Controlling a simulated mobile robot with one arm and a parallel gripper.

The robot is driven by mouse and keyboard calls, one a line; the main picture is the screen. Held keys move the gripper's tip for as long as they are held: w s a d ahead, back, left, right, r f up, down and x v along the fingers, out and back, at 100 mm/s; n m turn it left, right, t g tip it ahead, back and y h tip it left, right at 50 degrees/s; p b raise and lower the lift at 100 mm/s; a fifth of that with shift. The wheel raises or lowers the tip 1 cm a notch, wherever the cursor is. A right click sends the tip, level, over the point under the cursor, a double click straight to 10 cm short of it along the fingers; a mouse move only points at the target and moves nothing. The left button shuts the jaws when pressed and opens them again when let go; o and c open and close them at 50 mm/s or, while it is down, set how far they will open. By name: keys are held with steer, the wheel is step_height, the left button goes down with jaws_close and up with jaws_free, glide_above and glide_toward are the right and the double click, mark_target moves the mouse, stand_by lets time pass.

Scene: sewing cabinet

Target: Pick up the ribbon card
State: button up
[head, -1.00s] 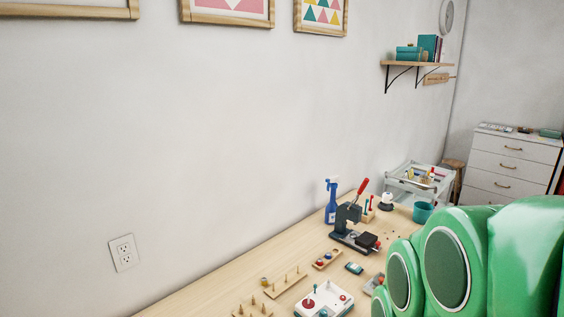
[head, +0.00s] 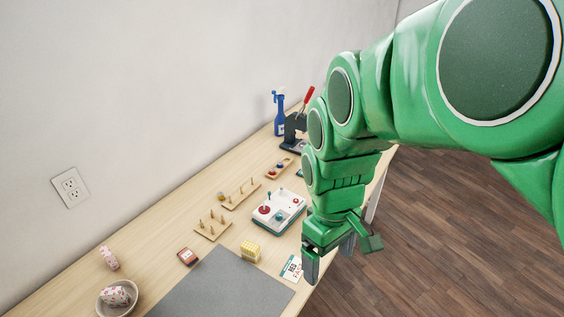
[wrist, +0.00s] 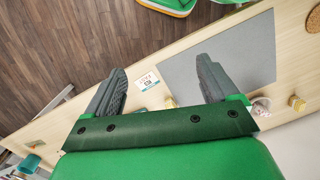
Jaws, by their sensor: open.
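I cannot tell for certain which object is the ribbon card. My gripper (head: 328,270) is open and empty at the table's front edge, just right of the white card. In the wrist view its fingers (wrist: 160,82) stand apart, with the card and yellow piece between them in the picture.
The grey mat (head: 215,292) is bare. A small red-brown box (head: 188,257), a pink patterned piece (head: 109,258) and a bowl (head: 130,305) lie left. Peg racks (head: 213,227), a white tray (head: 279,212) and a blue spray bottle (head: 280,115) stand farther back.

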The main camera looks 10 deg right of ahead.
steer(key=w+d+f+n, duration=0.3)
steer(key=w+f+n, duration=0.4)
steer(key=w, duration=0.3)
steer(key=w+d+f+n+t, duration=0.1)
steer(key=w+d+f+n, duration=0.2)
steer(key=w+f+n, duration=0.4)
steer(key=w+d+f+n, duration=0.3)
steer(key=w+f+n, duration=0.4)
steer(key=w, duration=0.7)
steer(key=shift+w+d, duration=0.2)
steer(key=shift+w, duration=0.05)
steer(key=shift+w+d+f+n, duration=0.15)
steer(key=shift+f+n, duration=0.25)
steer(key=shift+f, duration=0.05)
steer(key=shift+s+f, duration=0.2)
steer(key=shift+f, duration=3.6)
steer(key=c, duration=0.8)
steer(key=shift+c, duration=0.2)
steer(key=shift+r, duration=0.1)
